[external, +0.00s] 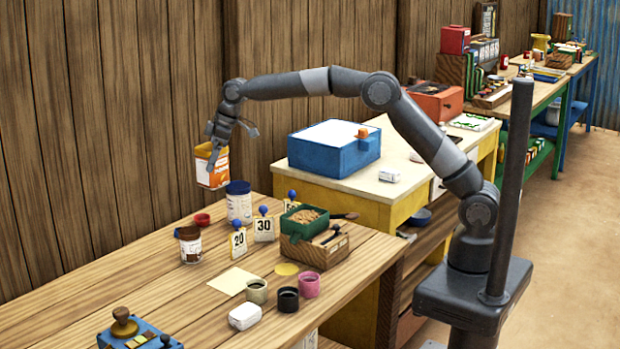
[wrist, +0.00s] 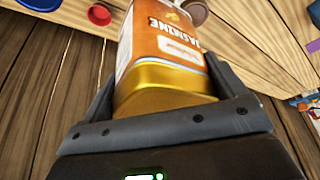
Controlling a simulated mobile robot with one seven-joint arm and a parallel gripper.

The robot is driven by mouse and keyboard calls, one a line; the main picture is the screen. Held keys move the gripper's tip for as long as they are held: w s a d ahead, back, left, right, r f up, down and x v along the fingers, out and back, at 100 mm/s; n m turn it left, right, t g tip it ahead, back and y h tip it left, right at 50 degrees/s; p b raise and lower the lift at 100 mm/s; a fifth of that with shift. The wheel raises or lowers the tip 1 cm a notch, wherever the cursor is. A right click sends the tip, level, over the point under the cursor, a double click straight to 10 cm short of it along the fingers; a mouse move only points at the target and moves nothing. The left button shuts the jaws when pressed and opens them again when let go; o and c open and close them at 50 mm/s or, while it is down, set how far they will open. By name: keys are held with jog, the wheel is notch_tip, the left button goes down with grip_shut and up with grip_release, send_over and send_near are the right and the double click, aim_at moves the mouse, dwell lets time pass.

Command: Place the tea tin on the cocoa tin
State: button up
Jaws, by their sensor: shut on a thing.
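The tea tin (external: 211,167) is an orange and gold tin with a white label. In the wrist view its side (wrist: 163,45) reads "JASMINE", upside down in the picture. My gripper (external: 216,146) is shut on it and holds it in the air above the wooden table, slightly tilted. Its fingers (wrist: 163,88) lie on both sides of the tin in the wrist view. What looks like the cocoa tin (external: 190,246), with a brown lid and a pale and brown side, stands upright on the table below. Its lid (wrist: 195,11) partly shows at the top of the wrist view.
A blue-lidded jar (external: 239,204) and a small red lid or dish (external: 201,219) are close by. Price cards (external: 239,243), a green scoop tray (external: 304,218) and several small cups (external: 288,299) stand right. A plank wall (external: 90,130) rises behind.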

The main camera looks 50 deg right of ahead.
jog(key=shift+a+f, duration=5.35)
jog(key=shift+a, duration=0.25)
jog(key=shift+f, duration=0.15)
jog(key=o, duration=0.9)
